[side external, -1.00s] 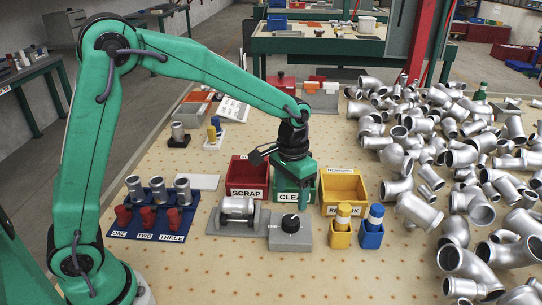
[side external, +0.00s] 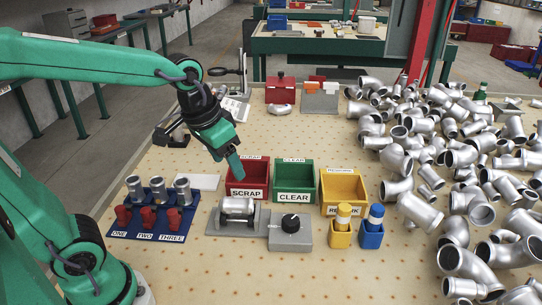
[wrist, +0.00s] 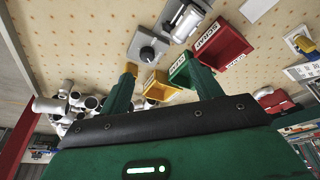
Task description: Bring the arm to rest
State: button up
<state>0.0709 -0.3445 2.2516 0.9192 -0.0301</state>
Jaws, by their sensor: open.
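My gripper (side external: 235,170) hangs in the air, its fingers pointing down and to the right, in front of the red SCRAP bin's left edge in the side view. In the wrist view my gripper (wrist: 162,68) has its two green fingers apart with nothing held between them. The red SCRAP bin (side external: 247,193), green CLEAR bin (side external: 294,197) and yellow REWORK bin (side external: 343,209) stand in a row on the bench. What lies inside the bins cannot be made out.
A blue rack (side external: 150,224) with several metal fittings and red pieces stands at left. A metal fitting (side external: 237,207) lies on a grey fixture beside a grey box with a black knob (side external: 290,224). Pipe fittings (side external: 440,150) heap the right side.

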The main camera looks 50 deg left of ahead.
jog(key=s+a+t, duration=0.2)
jog(key=s, duration=0.6)
jog(key=shift+r, duration=0.25)
jog(key=shift+a, duration=0.1)
dwell(0.4)
jog(key=n+g, duration=0.5)
jog(key=n, duration=0.3)
send_over(290, 219)
jog(key=f, duration=1.2)
jog(key=shift+s+a, duration=0.25)
jog(key=shift+a, duration=0.05)
jog(key=shift+w+d+f+n, duration=0.15)
jog(key=shift+w+f+n, duration=0.05)
jog(key=shift+f+n, duration=0.2)
jog(key=shift+w+d+f, duration=0.1)
jog(key=shift+d+f, duration=0.05)
jog(key=shift+f, duration=3.7)
